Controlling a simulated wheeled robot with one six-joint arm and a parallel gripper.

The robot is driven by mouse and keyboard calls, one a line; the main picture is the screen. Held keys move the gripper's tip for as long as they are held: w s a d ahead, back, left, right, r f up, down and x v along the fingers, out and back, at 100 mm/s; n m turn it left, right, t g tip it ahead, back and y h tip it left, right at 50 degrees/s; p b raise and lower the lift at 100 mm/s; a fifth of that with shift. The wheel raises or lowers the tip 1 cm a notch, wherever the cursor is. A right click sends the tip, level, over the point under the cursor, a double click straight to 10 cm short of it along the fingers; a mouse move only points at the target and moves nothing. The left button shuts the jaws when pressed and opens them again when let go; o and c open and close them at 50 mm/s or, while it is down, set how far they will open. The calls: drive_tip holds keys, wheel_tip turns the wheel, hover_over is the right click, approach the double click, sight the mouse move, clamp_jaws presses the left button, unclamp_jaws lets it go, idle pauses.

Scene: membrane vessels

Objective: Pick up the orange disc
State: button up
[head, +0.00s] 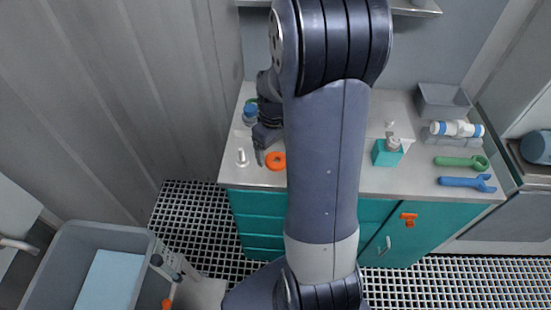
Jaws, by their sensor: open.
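The orange disc (275,161) lies on the grey counter top near its front left part. It looks like a ring with a hole in the middle, and its right side is partly hidden by my arm. My gripper (260,158) points down just to the left of the disc, with a dark finger close to its left edge. The jaws are open and nothing shows between them. My arm hides the other finger and the exact gap to the disc.
A white peg (241,157) stands left of the gripper. A blue-capped container (250,112) stands behind it. My arm covers the counter's middle.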

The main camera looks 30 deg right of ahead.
sight(275, 155)
drive_tip(key=shift+f, duration=1.5)
drive_tip(key=c, duration=1.1)
